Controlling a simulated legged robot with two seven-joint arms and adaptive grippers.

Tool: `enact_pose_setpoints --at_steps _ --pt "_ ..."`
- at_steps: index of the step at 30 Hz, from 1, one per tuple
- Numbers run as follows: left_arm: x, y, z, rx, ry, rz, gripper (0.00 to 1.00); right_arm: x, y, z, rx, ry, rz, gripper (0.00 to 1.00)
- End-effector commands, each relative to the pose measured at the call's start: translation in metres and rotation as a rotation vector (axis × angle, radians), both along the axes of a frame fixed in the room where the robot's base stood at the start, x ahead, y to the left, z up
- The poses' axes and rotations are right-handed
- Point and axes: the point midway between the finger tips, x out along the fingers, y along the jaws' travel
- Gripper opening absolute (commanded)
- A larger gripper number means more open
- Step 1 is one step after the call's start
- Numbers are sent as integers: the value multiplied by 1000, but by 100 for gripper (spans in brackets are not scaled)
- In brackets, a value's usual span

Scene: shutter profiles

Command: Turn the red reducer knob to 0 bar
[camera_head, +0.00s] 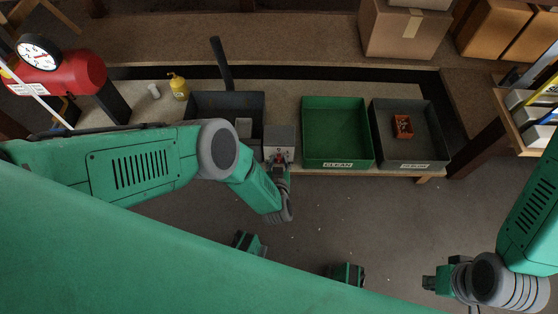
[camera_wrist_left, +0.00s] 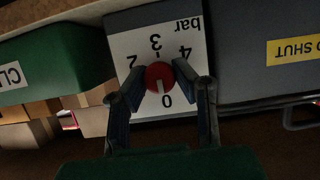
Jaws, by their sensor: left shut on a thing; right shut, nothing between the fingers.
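The red reducer knob (camera_wrist_left: 160,76) sits on a white dial plate (camera_wrist_left: 145,45) marked 0, 2, 3, 4 and "bar", seen upside down in the left wrist view. Its white mark runs from the middle down towards the 0 side. My left gripper (camera_wrist_left: 157,73) is shut on the knob, one finger on each side. In the head view, the left gripper (camera_head: 279,168) is at the front of the grey reducer box (camera_head: 279,136), and the knob is mostly hidden. My right gripper (camera_head: 431,283) is shut and empty at the lower right, far from the knob.
A green bin labelled "CLEAN" (camera_head: 337,106) stands right of the box, with a grey bin (camera_head: 432,122) beyond it. A dark bin (camera_head: 202,97) is on the left. A red tank with a gauge (camera_head: 80,72) is at far left.

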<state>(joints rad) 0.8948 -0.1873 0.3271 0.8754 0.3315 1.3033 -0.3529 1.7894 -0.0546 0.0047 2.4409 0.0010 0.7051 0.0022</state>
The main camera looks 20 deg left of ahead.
Motion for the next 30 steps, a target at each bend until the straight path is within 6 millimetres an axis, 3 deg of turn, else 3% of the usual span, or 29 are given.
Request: enact_pose_setpoints --at_steps 1,2,3,17,30 --pt "0 -1 0 -2 1 -1 0 0 0 0 0 0 0 0" --pt "-1 -1 0 -2 1 -1 34 0 0 0 0 0 0 0" --pt "0 -1 0 -2 1 -1 45 0 0 0 0 0 0 0" --pt "-10 -4 3 -2 3 -2 45 -1 0 1 0 -2 0 0" --pt "-85 -25 35 -2 3 -3 45 -1 0 1 0 -2 0 0"
